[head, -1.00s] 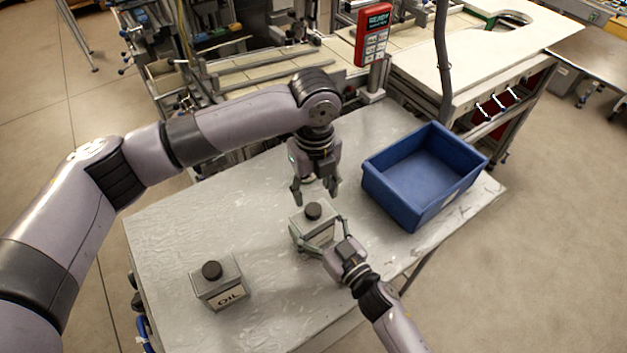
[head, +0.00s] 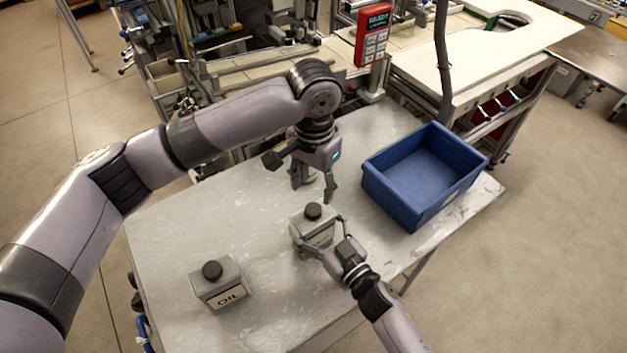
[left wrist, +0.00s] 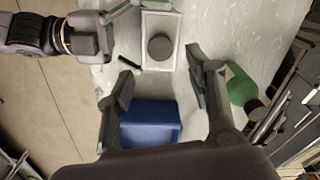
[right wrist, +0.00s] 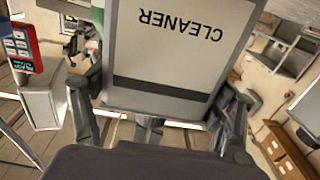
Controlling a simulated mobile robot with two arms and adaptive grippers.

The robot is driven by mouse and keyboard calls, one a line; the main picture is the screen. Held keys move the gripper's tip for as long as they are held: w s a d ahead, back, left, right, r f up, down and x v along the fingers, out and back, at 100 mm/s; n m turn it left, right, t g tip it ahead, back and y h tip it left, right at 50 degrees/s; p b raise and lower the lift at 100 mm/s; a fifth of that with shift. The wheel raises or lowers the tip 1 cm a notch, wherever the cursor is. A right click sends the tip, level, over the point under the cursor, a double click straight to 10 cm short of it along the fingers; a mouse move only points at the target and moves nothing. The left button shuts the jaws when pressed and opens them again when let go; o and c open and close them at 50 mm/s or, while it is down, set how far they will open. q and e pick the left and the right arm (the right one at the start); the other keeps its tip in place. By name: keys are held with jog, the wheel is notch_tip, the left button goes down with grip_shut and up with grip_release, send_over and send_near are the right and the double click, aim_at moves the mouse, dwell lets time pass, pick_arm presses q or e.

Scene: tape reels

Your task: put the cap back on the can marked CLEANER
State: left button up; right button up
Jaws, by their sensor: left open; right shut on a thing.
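The can marked CLEANER (head: 316,239) stands upright on the metal table. Its label reads upside down in the right wrist view (right wrist: 180,55). A round dark cap (head: 313,211) is on top of it, and shows at the middle of the can's top in the left wrist view (left wrist: 160,47). I cannot tell how firmly the cap sits. My right gripper (head: 322,236) is shut on the can's body, one finger on each side. My left gripper (head: 312,193) is open and empty, just above and behind the cap; its spread fingers show in the left wrist view (left wrist: 158,68).
A grey can marked OIL (head: 220,286) with a dark cap stands at the front left of the table (head: 165,225). An empty blue bin (head: 410,210) stands to the right. A green object (left wrist: 240,85) shows at the right in the left wrist view. Table space between the cans is clear.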

aim_at(313, 209)
pick_arm(q)
jog(key=n, duration=0.5)
jog(key=shift+r+n, duration=0.2)
jog(key=shift+n, duration=0.1)
jog(key=shift+f, duration=0.15)
jog(key=shift+f, duration=3.9)
jog(key=shift+c, duration=0.3)
